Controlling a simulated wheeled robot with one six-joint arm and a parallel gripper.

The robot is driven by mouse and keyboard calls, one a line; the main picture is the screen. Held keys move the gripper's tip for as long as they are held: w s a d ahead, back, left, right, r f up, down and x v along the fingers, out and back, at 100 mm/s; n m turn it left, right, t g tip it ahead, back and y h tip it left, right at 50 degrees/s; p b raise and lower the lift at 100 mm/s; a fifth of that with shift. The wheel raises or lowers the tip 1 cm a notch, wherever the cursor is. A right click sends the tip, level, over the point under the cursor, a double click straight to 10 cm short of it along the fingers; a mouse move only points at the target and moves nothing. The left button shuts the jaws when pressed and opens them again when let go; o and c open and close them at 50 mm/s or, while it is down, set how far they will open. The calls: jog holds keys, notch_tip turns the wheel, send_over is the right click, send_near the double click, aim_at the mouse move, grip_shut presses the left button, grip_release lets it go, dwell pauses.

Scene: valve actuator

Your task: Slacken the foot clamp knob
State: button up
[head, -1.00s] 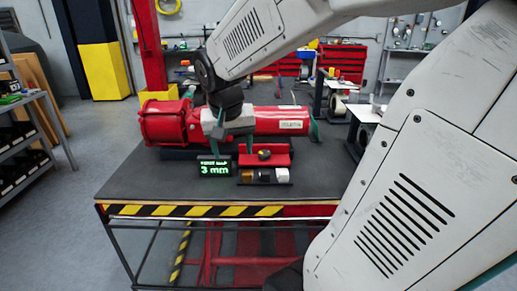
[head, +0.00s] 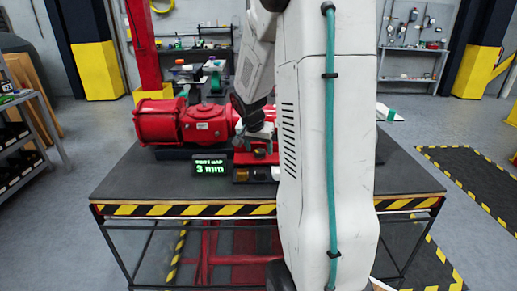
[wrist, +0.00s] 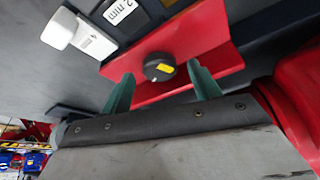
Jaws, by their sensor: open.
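The black foot clamp knob (wrist: 159,67) has a yellow mark and sits on a red bracket (wrist: 192,40) in the wrist view. My gripper (wrist: 161,86) is open, with one teal finger to each side just short of the knob. Nothing is between its fingers, and I cannot tell whether they touch the bracket. In the head view the knob (head: 260,153) shows small and dark below my gripper (head: 257,136), partly hidden by my arm. The red valve actuator (head: 160,122) lies on the dark bench behind it.
A display (head: 209,167) reading 3 mm stands on the bench (head: 135,180), left of the bracket. A tray of small blocks lies in front of the bracket. A white block (wrist: 60,28) and a "2 mm" label (wrist: 119,11) show in the wrist view. My arm hides the actuator's right part.

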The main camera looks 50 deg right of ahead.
jog(key=shift+d+f, duration=0.15)
jog(key=shift+f, duration=0.15)
jog(key=c, duration=1)
jog(key=shift+n, duration=0.3)
jog(key=n+t, duration=0.1)
jog(key=n, duration=0.3)
jog(key=shift+s+d+t+y, duration=0.15)
jog(key=shift+t+y, duration=0.25)
jog(key=n+y, duration=0.1)
jog(key=n, duration=0.2)
jog(key=n+t, duration=0.1)
jog(key=n, duration=0.1)
jog(key=shift+s+d+n+y, duration=0.1)
jog(key=shift+n+y, duration=0.3)
